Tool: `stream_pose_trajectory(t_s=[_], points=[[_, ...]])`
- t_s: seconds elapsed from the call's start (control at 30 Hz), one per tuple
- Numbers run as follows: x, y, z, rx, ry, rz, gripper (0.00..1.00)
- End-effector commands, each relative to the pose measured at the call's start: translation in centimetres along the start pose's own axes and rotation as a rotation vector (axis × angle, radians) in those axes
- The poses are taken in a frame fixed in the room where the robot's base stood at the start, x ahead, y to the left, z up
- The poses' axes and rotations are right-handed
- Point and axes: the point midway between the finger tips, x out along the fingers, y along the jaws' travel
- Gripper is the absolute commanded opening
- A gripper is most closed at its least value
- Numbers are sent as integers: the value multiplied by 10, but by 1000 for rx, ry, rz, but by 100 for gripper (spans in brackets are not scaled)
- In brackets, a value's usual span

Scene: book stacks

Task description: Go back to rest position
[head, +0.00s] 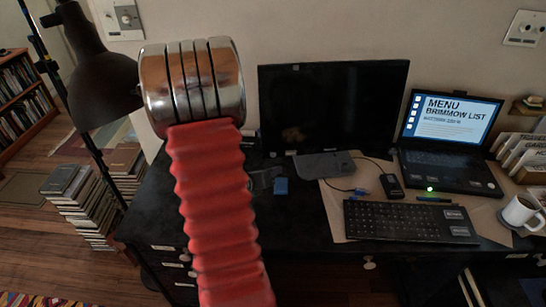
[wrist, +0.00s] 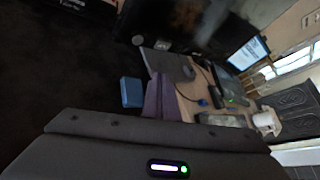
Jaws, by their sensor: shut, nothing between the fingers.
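My gripper (wrist: 158,96) shows in the wrist view as two purple fingers pressed together, shut and empty. They rise from a dark housing with a small lit panel. The fingers are above the black desk, just right of a small blue box (wrist: 131,92), and appear apart from it. In the head view my arm, a red ribbed sleeve with a metal-ringed joint, rises in front of the desk (head: 165,205). The blue box (head: 281,186) lies on the desk right of the arm.
A dark monitor (head: 333,105), laptop (head: 450,140), black keyboard (head: 410,221) and white mug (head: 520,211) stand on the desk. A black lamp (head: 95,70) is close left of my arm. Book stacks (head: 85,205) stand on the floor at left. Open floor (head: 35,245) lies left of them.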

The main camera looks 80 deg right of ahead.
Motion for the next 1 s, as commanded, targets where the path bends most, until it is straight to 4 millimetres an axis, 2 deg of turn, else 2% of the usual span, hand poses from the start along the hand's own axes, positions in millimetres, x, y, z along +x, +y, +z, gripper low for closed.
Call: stream_pose_trajectory(t_s=[0.47,0.67,0.87,1.0], points=[[0,0,0,0,0,0,0],[0,0,-1,55,4,-2,0],[-3,-19,-30,273,105,-91,0],[-13,-38,-52,475,187,-188,0]])
